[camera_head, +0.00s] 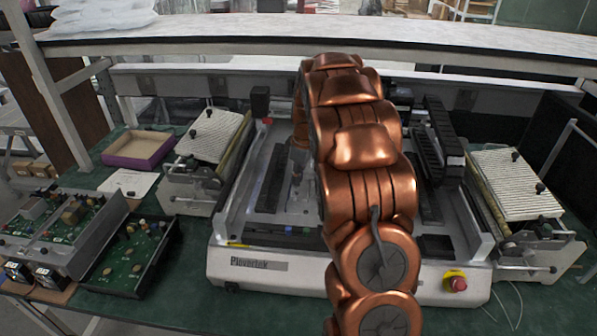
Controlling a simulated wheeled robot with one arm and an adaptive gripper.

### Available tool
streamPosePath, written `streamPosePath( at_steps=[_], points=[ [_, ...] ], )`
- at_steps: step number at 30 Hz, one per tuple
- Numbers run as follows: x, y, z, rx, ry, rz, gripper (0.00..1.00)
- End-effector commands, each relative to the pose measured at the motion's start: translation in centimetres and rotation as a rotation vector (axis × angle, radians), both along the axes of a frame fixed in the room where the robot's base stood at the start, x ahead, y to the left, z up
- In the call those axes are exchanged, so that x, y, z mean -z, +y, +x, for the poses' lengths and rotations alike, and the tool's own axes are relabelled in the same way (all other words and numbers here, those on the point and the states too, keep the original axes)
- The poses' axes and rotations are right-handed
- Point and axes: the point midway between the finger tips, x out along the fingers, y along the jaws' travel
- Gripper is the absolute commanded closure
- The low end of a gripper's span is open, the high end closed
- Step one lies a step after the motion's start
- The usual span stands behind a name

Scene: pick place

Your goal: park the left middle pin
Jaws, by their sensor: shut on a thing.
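My gripper (297,182) shows only in part, low over the bed of the white machine, just left of my copper arm. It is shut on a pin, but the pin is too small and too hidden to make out. Small black knobs, which may be pins, stand on the left ribbed plate (212,140): one near its top (208,112) and one at its left edge (192,133). I cannot tell which is the left middle pin. My arm hides the middle of the machine.
The white machine (300,268) has dark rails and a red stop button (458,284). A right ribbed plate (515,185) carries similar knobs. A purple tray (138,150) and circuit boards (128,258) lie left. A shelf (230,36) crosses above the back.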

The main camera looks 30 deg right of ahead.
Motion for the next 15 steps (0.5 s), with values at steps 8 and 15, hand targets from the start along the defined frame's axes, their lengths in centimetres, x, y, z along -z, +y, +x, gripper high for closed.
streamPosePath(
  at_steps=[8,15],
  points=[
    [1.5,0.0,0.1,-0.001,-0.003,-0.001,1.0],
    [2.3,-0.1,0.0,0.0,-0.003,-0.001,1.0]
  ],
)
